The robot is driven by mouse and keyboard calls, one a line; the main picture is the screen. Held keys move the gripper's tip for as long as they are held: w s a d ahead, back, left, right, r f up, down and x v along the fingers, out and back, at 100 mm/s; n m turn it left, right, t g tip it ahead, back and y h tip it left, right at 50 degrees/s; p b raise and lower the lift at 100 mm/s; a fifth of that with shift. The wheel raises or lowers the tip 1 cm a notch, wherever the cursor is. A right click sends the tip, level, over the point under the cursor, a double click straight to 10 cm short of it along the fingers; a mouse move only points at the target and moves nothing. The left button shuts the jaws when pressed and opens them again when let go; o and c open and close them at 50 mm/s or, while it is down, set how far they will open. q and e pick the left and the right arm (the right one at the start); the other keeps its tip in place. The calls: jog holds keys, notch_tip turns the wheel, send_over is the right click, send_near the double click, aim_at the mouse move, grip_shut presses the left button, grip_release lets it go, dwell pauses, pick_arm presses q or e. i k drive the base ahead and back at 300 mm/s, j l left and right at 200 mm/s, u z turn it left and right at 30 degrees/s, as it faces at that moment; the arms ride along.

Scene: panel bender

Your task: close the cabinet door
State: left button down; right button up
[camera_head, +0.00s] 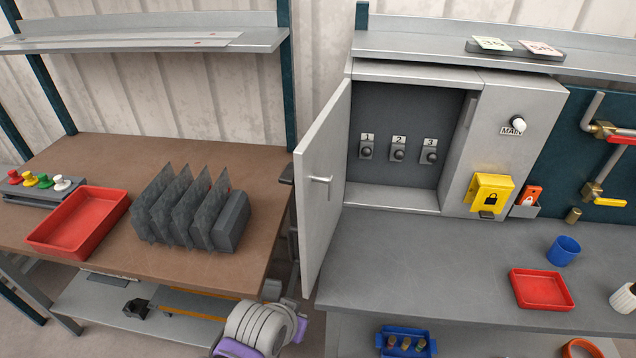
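The cabinet (398,196) stands on the grey bench with its front open. Its door (322,190) is hinged on the left and swung wide out toward me, with a lever handle (321,180) on the face I see. Inside are three numbered knobs (398,154). One of my arms, white and purple, shows at the bottom, left of the door, and seems to be the left one. A dark part beside the door's left edge may belong to its gripper; the door hides the rest. My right gripper is not in view.
A brown table (100,149) on the left holds a red tray (80,222) and a rack of dark plates (190,210). The grey bench (420,260) is clear before the cabinet. A yellow lock box (490,190) is right of the opening; a red tray (541,289) and blue cup (563,250) stand farther right.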

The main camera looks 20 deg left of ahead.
aim_at(322, 151)
jog(key=j+z, duration=0.3)
jog(key=j, duration=0.65)
jog(key=k+j+z, duration=0.1)
jog(key=j+z, duration=0.15)
jog(key=j, duration=0.65)
